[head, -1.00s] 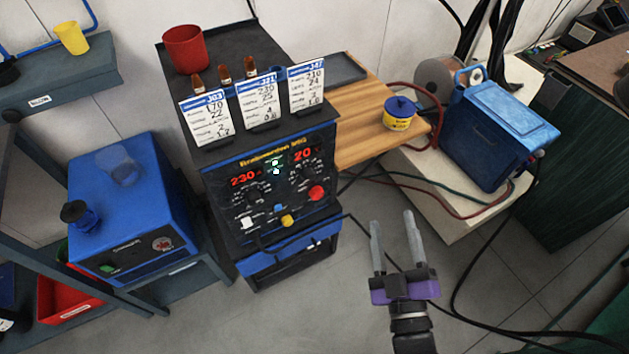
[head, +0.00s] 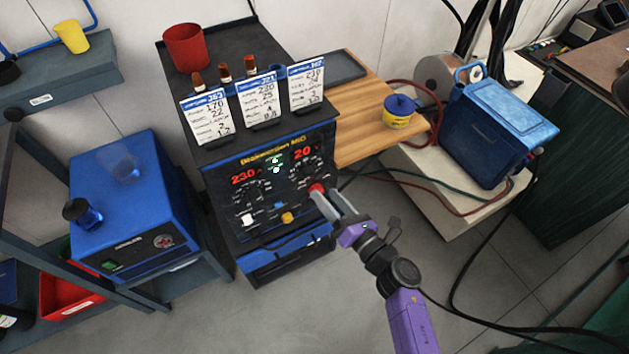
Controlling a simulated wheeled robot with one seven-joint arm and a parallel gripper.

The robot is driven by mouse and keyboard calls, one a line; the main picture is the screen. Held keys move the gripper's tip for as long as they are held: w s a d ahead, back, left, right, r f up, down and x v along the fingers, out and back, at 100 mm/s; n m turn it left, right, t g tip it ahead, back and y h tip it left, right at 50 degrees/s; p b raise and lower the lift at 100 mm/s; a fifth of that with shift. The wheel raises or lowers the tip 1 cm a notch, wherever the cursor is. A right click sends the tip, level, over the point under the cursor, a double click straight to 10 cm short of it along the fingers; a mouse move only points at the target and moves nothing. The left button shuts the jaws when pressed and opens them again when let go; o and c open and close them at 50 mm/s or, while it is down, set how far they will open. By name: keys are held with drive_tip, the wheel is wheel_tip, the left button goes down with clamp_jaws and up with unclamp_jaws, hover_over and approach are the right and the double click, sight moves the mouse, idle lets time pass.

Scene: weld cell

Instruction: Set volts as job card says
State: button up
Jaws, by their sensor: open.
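The black welding machine (head: 222,190) stands at centre left. Its front panel shows red digits, 230 on the left display (head: 244,177) and 20 on the right display (head: 303,153). A dark knob sits under each display; the right one is partly hard to make out. Three job cards stand on top: the left card (head: 210,118), the middle card (head: 259,101) and the right card (head: 307,88). The middle card's top lines look like 230 and 25; smaller print is blurred. My gripper (head: 322,196) is open, its fingertips at the red button (head: 317,188), which it partly hides. Contact cannot be told.
A red cup (head: 185,48) stands at the machine's back left. A blue machine (head: 130,205) is to the left. A wooden shelf (head: 358,145) with a blue-lidded tub (head: 398,112) is to the right. Cables (head: 470,305) lie on the floor at right.

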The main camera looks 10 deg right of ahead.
sight(310, 177)
drive_tip(key=shift+b+x, duration=0.75)
drive_tip(key=shift+x, duration=2.4)
clamp_jaws()
